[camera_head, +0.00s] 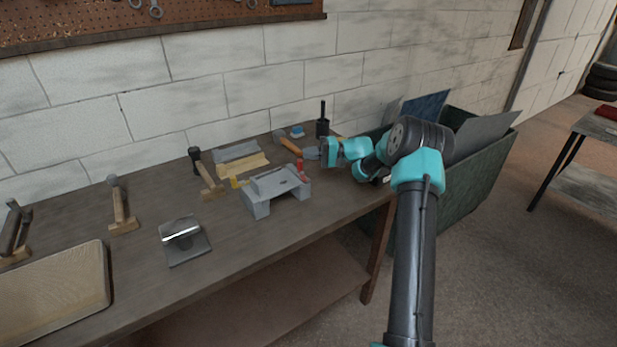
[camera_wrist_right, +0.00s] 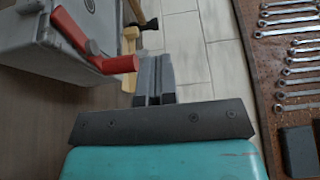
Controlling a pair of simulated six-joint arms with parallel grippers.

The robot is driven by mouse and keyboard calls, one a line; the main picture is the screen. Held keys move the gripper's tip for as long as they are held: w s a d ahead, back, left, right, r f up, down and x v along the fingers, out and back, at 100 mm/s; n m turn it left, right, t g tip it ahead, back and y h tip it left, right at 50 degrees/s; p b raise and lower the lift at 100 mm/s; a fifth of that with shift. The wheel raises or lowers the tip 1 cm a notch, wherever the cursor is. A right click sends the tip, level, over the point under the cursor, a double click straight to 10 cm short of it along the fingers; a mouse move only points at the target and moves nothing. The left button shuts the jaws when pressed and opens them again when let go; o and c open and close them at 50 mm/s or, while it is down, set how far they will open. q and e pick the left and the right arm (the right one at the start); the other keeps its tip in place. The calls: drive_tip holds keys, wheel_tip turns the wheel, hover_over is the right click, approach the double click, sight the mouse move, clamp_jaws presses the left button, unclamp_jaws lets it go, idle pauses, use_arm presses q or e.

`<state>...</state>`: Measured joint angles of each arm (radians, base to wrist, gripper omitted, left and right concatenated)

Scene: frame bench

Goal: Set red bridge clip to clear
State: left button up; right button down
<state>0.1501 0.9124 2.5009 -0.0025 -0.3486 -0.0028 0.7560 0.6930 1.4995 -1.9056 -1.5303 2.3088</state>
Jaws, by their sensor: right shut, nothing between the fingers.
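The grey bridge (camera_head: 262,203) stands on the workbench in the head view. Its red clip (camera_head: 300,167) is at its right rear end, and a small yellow piece (camera_head: 235,183) shows at its left. In the right wrist view the red clip (camera_wrist_right: 92,46) is a bent lever on the side of the grey bridge body (camera_wrist_right: 35,50). My right gripper (camera_head: 323,151) is shut and empty, just right of the red clip. In the wrist view its fingertips (camera_wrist_right: 154,68) are close beside the clip's free end, apparently apart from it. My left gripper is out of view.
A metal plate (camera_head: 185,242) and a tray (camera_head: 55,295) lie to the left. A black holder (camera_head: 322,127) stands behind my gripper. A green bin (camera_head: 470,195) is right of the bench.

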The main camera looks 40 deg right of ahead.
drive_tip(key=s+a+r, duration=0.1)
drive_tip(key=s+a, duration=0.9)
drive_tip(key=s, duration=0.1)
drive_tip(key=shift+s+r, duration=0.15)
drive_tip(key=shift+s, duration=0.05)
drive_tip(key=shift+a, duration=0.1)
